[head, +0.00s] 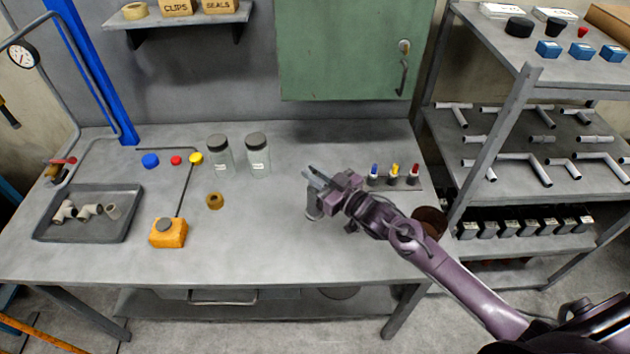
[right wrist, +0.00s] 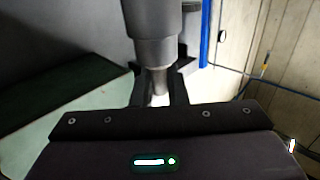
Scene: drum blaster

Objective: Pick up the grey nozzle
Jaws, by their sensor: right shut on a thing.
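My right gripper (head: 314,178) is over the right half of the workbench, its arm coming in from the lower right. In the right wrist view its fingers (right wrist: 161,92) are shut on the narrow end of the grey nozzle (right wrist: 153,30), a stepped cylinder with a wider body. In the head view the grey nozzle (head: 312,207) shows below the fingers, partly hidden by the gripper. I cannot tell whether its lower end touches the bench. My left gripper is not in view.
Blue, yellow and red-tipped pieces (head: 394,174) stand right of my gripper. Two jars (head: 257,157), a tan ring (head: 215,201), an orange box (head: 168,234) and a tray (head: 125,232) of pipe fittings are left. The front middle of the workbench (head: 255,255) is clear. Shelving (head: 500,65) stands right.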

